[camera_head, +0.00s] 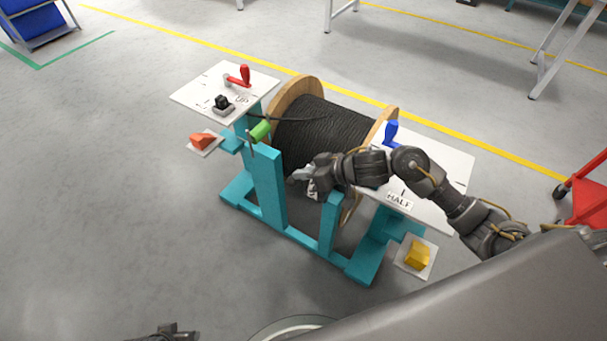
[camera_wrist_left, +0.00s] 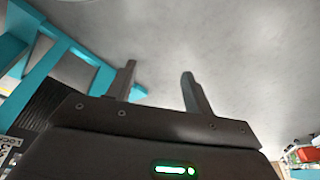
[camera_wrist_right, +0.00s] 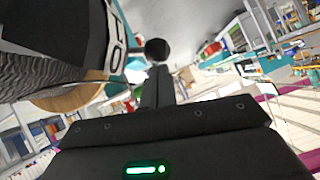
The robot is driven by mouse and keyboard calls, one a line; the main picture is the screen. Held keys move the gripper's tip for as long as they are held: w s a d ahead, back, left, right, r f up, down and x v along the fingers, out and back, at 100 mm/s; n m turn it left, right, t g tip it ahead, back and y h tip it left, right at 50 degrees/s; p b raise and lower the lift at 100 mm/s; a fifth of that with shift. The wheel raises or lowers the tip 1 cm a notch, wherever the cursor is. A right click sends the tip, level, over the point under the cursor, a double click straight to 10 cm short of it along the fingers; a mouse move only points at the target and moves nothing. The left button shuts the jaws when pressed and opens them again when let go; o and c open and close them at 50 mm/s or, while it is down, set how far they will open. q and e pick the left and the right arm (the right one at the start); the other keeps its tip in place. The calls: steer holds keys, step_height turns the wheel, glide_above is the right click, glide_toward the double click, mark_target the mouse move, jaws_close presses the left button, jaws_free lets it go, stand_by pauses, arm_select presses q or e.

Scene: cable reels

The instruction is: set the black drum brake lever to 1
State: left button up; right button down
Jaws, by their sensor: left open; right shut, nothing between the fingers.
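The drum (camera_head: 325,125) wound with black cable lies in a teal stand. My right gripper (camera_head: 300,178) is shut and empty at the near side of the stand, in front of the drum. In the right wrist view a round black knob (camera_wrist_right: 157,49) stands just beyond the shut fingers (camera_wrist_right: 157,88), beside a dark panel with a white label (camera_wrist_right: 117,40). It looks like the brake lever's end; I cannot tell whether the fingers touch it. The head view does not show this knob clearly. My left gripper (camera_wrist_left: 158,85) is open and empty, low at the near side.
A left plate (camera_head: 258,97) carries a red lever (camera_head: 240,76) and a black knob (camera_head: 223,103). A green handle (camera_head: 260,130), an orange block (camera_head: 202,140), a blue lever (camera_head: 391,134) and a yellow block (camera_head: 418,257) surround the drum.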

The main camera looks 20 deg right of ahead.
steer(key=shift+s+a+f+p, duration=0.2)
steer(key=shift+f+p, duration=0.1)
steer(key=shift+f, duration=0.1)
steer(key=shift+s+a+f+p, duration=0.1)
steer(key=shift+a+f+p, duration=0.15)
steer(key=shift+f, duration=0.15)
arm_select(q)
steer(key=shift+x, duration=1.05)
steer(key=shift+s+f, duration=0.1)
steer(key=shift+s, duration=0.1)
steer(key=s+a+f+p, duration=0.1)
steer(key=s+f+p, duration=0.2)
steer(key=f, duration=0.5)
steer(key=s+a+f+g+p, duration=0.1)
steer(key=s+f+p, duration=0.3)
steer(key=f, duration=0.4)
steer(key=shift+s+a, duration=0.75)
arm_select(e)
steer(key=a+r+v, duration=0.1)
steer(key=r+v, duration=0.1)
steer(key=v, duration=1)
steer(key=shift+a+r, duration=0.15)
steer(key=shift+r, duration=0.25)
